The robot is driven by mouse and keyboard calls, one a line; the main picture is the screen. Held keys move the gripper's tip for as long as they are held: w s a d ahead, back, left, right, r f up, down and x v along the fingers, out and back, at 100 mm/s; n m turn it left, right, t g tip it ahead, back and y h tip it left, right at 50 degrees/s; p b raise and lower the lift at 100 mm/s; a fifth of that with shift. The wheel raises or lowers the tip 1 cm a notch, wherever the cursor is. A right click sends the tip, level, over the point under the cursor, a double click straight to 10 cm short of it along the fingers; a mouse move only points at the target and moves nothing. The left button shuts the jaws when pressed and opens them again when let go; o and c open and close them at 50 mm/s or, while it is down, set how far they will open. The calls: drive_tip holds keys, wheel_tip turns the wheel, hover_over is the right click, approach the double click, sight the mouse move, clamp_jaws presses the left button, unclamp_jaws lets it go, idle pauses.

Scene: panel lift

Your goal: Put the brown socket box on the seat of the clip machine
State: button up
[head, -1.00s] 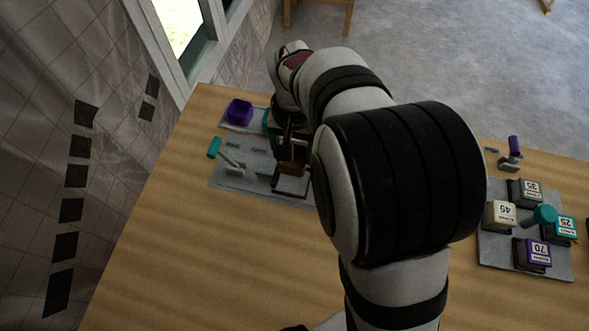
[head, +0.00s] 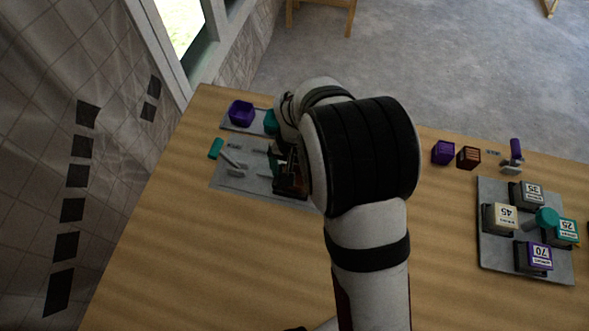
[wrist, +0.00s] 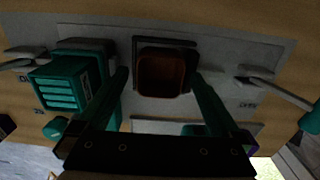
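The brown socket box (wrist: 162,75) is an open-topped box seen from above in the wrist view. It sits within or just over a dark square frame, the seat (wrist: 165,42), on the grey plate of the clip machine (wrist: 225,50); exact seating depth is unclear. My gripper (wrist: 159,76) has its two teal fingers on either side of the box, with a narrow gap showing on both sides. In the head view my gripper (head: 290,178) is low over the clip machine's plate (head: 232,182), and my arm hides most of the box and seat.
A teal slotted block (wrist: 68,88) stands beside the left finger; a lever (wrist: 275,90) lies to the right. A purple bin (head: 241,112) stands behind the plate. Purple (head: 443,152) and dark red (head: 468,157) boxes and a plate of labelled blocks (head: 490,250) are right. Front table is clear.

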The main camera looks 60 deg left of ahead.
drive_tip(key=shift+r, duration=0.1)
wheel_tip(320, 180, up, 12)
drive_tip(key=w+d+r+m, duration=0.2)
drive_tip(key=w+d+r, duration=0.15)
drive_tip(key=d, duration=0.35)
drive_tip(key=w+d+r+m, duration=0.2)
drive_tip(key=w+d, duration=0.2)
drive_tip(key=d, duration=0.2)
drive_tip(key=s+d+r+m+y, duration=0.1)
drive_tip(key=d+m, duration=0.2)
drive_tip(key=d, duration=0.6)
drive_tip(key=s+d+r+m, duration=0.1)
drive_tip(key=d+r+m, duration=0.15)
drive_tip(key=d, duration=0.65)
drive_tip(key=s+d+f+m, duration=0.2)
drive_tip(key=s+d+m, duration=0.3)
drive_tip(key=s+d, duration=0.1)
drive_tip(key=shift+s+f+y, duration=0.35)
drive_tip(key=shift+s+y, duration=0.05)
drive_tip(key=shift+s, duration=0.15)
